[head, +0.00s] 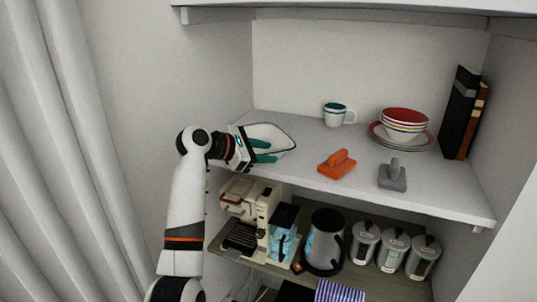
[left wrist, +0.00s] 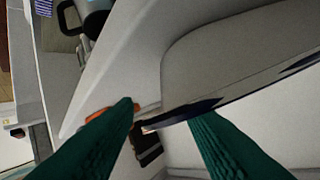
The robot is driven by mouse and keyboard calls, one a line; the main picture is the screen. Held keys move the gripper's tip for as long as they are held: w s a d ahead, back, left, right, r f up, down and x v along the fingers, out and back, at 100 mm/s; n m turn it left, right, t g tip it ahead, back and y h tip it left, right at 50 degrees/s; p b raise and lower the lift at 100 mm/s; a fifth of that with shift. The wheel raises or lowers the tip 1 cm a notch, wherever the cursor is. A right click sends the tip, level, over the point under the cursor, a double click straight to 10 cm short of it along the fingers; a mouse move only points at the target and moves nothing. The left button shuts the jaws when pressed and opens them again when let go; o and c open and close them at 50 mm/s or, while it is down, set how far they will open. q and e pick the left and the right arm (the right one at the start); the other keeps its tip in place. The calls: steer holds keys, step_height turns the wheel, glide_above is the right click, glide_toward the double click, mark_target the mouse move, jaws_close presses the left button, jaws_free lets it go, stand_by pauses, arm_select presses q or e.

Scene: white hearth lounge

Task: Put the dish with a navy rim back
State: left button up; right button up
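A white dish with a navy rim (head: 275,133) sits at the left end of the upper shelf (head: 330,180). My left gripper (head: 271,151) is at the dish's near left side, with its green fingers apart. In the left wrist view the dish (left wrist: 235,50) fills the upper right, and its dark rim runs between the open fingers (left wrist: 163,112). I see no clear grip on the rim; whether one finger touches it I cannot tell. My right gripper is not in view.
The upper shelf also holds a white and teal mug (head: 335,114), stacked bowls and plates (head: 404,124), an orange tool (head: 337,164), a grey tool (head: 393,177) and dark books (head: 459,112). Below are a coffee machine (head: 250,205), a kettle (head: 324,243) and canisters (head: 393,248).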

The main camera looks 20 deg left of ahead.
arm_select(q)
steer(key=b+v, duration=0.2)
steer(key=v, duration=0.8)
steer(key=shift+a+b, duration=0.2)
steer(key=shift+b, duration=0.1)
steer(key=shift+s, duration=0.15)
